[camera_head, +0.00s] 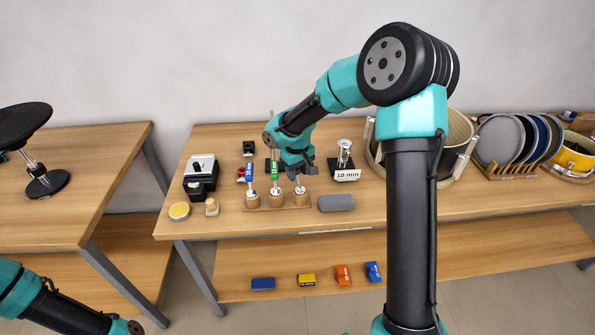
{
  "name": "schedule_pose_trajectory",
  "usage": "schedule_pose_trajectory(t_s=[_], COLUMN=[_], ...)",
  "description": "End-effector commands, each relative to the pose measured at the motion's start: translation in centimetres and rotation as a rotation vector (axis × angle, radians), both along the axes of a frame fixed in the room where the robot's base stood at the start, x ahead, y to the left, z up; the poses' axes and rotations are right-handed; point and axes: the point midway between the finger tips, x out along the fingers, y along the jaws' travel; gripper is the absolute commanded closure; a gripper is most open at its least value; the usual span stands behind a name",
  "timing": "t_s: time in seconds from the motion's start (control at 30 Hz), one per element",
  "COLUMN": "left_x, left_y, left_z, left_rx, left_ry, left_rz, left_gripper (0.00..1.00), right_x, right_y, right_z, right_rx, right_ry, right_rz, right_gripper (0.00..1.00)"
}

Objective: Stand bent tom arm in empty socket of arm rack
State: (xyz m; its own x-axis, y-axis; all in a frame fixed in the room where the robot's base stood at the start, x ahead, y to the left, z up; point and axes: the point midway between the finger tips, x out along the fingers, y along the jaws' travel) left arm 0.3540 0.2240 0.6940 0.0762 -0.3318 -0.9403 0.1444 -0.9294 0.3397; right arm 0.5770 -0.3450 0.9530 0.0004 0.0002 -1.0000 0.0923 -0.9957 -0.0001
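The arm rack (264,207) is a row of three round wooden sockets on the middle table. A rod with a blue label (249,173) stands in the left socket, and one with a green label (275,170) stands in the middle socket. A short silvery rod, seemingly the bent tom arm (299,188), shows at the right socket (302,199), its upper end hidden by my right gripper. My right gripper (301,172) points down just above that socket, its dark fingers around or beside the rod's top. Whether they grip it is too small to tell. My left gripper is out of view.
A grey block (336,203) and a "10 mm" sign (347,175) stand right of the rack. A black-and-silver device (201,180), a yellow-topped tin (180,211) and a small wooden piece (212,207) are to its left. A large drum-like tub (455,150) is behind my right arm.

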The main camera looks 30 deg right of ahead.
Motion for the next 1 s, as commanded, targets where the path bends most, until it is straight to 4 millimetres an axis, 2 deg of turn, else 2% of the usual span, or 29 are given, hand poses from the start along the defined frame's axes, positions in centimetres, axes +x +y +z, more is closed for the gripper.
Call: schedule_pose_trajectory(t_s=[0.03,0.13,0.37,0.53,0.67,1.0], left_x=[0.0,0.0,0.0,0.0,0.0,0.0], left_y=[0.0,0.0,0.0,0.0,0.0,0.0], left_z=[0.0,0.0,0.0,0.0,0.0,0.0], left_rx=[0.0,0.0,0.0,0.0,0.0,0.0], left_ry=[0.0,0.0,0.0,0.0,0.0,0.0], left_rz=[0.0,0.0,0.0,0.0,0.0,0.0], left_gripper=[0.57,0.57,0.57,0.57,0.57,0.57], right_x=[0.0,0.0,0.0,0.1,0.1,0.1], right_y=[0.0,0.0,0.0,0.0,0.0,0.0], right_z=[0.0,0.0,0.0,0.8,2.4,8.7], right_rx=[0.0,0.0,0.0,-0.001,-0.001,-0.001], right_ry=[0.0,0.0,0.0,-0.003,-0.004,-0.004], right_rz=[0.0,0.0,0.0,0.0,-0.001,0.001], right_gripper=[0.54,0.45,0.45,0.45,0.45,0.45])
